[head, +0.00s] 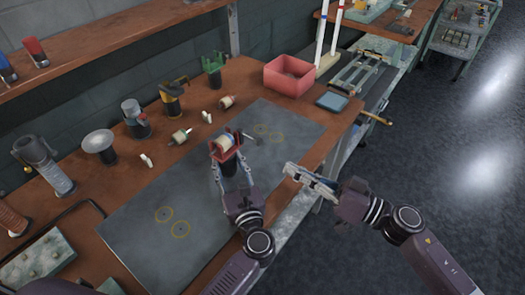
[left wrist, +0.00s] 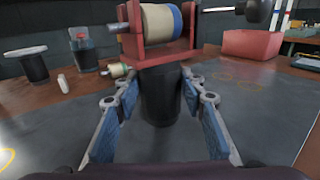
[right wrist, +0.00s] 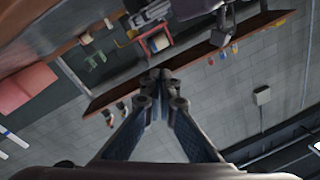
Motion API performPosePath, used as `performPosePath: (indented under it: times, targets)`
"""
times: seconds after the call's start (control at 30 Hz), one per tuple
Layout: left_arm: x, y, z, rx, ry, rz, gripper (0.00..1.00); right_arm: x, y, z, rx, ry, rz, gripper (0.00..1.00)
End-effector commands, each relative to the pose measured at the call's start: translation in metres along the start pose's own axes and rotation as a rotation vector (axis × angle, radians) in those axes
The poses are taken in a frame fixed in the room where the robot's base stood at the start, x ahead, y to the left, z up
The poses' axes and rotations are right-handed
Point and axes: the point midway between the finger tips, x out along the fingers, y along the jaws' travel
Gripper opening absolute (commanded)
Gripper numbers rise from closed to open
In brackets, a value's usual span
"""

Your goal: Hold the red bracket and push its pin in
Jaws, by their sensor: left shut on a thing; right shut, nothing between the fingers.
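The red bracket (head: 226,154) carries a cream and blue spool (left wrist: 163,23). It sits upright on a dark cylindrical base (left wrist: 160,97), above the grey mat. My left gripper (head: 231,172) is shut on this base, one finger on each side. A grey metal stub (left wrist: 118,27) sticks out of the bracket's left side in the left wrist view. To its right is a metal rod with a dark knob (left wrist: 258,10); I cannot tell whether the rod enters the bracket. My right gripper (head: 290,170) is shut and empty, right of the bracket and apart from it.
The grey mat (head: 130,222) with yellow rings covers much of the wooden bench. A red bin (head: 289,76) stands at the back right. Several parts, including a green-topped holder (head: 213,68) and a grey funnel (head: 100,145), line the back. The right gripper is near the bench's front edge.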

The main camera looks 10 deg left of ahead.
Motion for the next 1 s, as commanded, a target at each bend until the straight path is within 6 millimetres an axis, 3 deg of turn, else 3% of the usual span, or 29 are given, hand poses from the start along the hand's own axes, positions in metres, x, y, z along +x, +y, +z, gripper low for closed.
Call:
performPosePath:
  times: [0.23, 0.5, 0.7, 1.0]
  targets:
    - [0.0, 0.0, 0.0, 0.0, 0.001, 0.0, 0.01, -0.017, -0.003, 0.011, 0.471, 0.045, -0.06, 0.0]
    - [0.0, 0.0, 0.0, 0.0, 0.001, 0.0, 0.01, -0.042, 0.015, 0.015, 0.888, 0.124, -0.06, 0.0]
    - [0.0, 0.0, 0.0, 0.0, 0.001, 0.0, 0.01, -0.051, 0.026, 0.015, 1.024, 0.161, -0.052, 0.0]
    - [0.0, 0.0, 0.0, 0.0, 0.001, -0.001, 0.01, -0.052, 0.027, 0.015, 1.042, 0.168, -0.051, 0.0]
